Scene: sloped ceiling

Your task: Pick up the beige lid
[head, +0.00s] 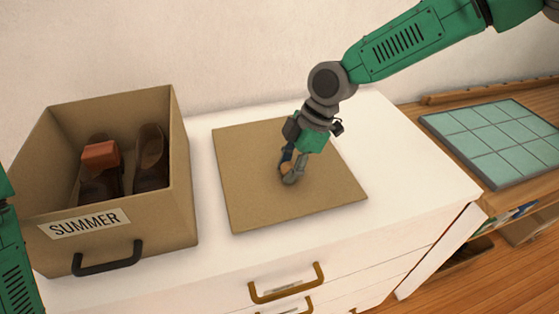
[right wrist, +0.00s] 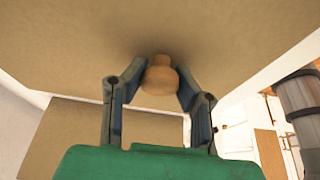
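The beige lid (head: 240,190) is a flat square board with a small round wooden knob (right wrist: 160,78) near its middle. It lies flat on the white dresser top, right of the box. The lid also fills the upper part of the right wrist view (right wrist: 70,50). My right gripper (head: 289,172) is over the lid's middle, its fingertips against both sides of the knob, shut on it. The fingers partly hide the knob in the head view. Of my left arm, only a green part shows at the left edge; its gripper is out of view.
An open beige box (head: 183,190) labelled SUMMER holds brown shoes (head: 150,160) and a small reddish-brown block (head: 100,156). The white dresser top (head: 400,160) is bare right of the lid. A green tiled board (head: 490,140) lies on a wooden surface at the right.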

